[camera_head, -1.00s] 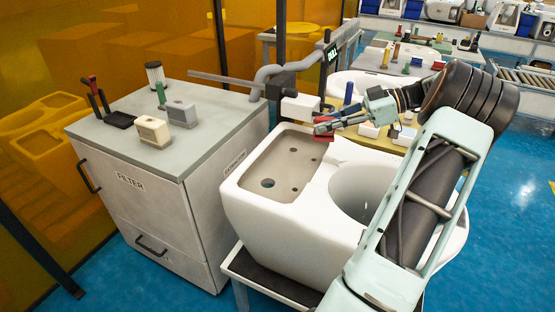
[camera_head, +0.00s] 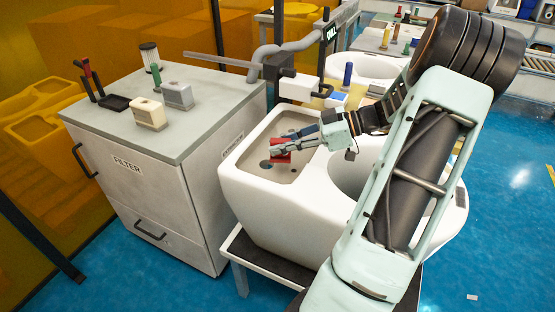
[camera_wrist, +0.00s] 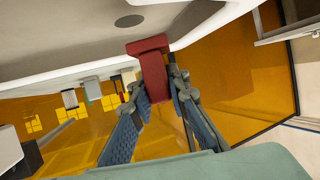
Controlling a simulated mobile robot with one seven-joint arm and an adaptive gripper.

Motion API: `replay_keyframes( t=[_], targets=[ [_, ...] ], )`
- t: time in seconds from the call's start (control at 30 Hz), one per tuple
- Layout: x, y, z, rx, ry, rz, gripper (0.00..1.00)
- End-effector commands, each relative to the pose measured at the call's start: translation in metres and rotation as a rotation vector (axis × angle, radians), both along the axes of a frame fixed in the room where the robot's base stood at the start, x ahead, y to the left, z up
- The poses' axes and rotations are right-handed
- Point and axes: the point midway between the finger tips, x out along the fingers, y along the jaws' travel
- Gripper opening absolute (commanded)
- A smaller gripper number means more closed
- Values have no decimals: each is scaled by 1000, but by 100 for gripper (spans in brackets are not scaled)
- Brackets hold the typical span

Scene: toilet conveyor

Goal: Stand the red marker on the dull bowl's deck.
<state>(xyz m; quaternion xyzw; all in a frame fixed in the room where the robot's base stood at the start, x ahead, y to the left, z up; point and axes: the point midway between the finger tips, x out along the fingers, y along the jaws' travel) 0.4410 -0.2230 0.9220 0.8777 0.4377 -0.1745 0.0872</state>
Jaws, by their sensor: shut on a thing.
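The red marker (camera_head: 280,156) is in my gripper (camera_head: 290,145), which is shut on it above the recessed deck (camera_head: 256,166) of the white bowl (camera_head: 285,205) by the sign reading DULL (camera_head: 331,33). In the wrist view the marker (camera_wrist: 153,72) sits between the two fingers (camera_wrist: 158,95), its wider end toward the pale deck surface (camera_wrist: 80,35). I cannot tell whether that end touches the deck. The fingers hide part of the marker and the deck's far part in the head view.
Left of the bowl stands a grey FILTER cabinet (camera_head: 150,178) with blocks, a lever and a white-topped cylinder. A grey pipe and dark box (camera_head: 279,66) stand behind the deck. A blue marker (camera_head: 347,75) stands behind my arm. The bowl's round opening (camera_head: 350,175) lies right of the deck.

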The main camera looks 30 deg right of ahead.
Motion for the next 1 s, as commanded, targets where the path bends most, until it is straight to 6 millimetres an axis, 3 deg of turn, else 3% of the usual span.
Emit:
replay_keyframes(
  t=[0.17, 0.4, 0.8, 0.83, 1.0],
  targets=[
    [0, 8, -10, 2, 1, 0, 0],
    [0, 11, -42, 2, 2, -1, 0],
    [0, 10, -48, 0, 0, -1, 0],
    [0, 10, -46, -1, 0, -1, 19],
    [0, 10, -45, -1, 0, -1, 33]
  ],
)
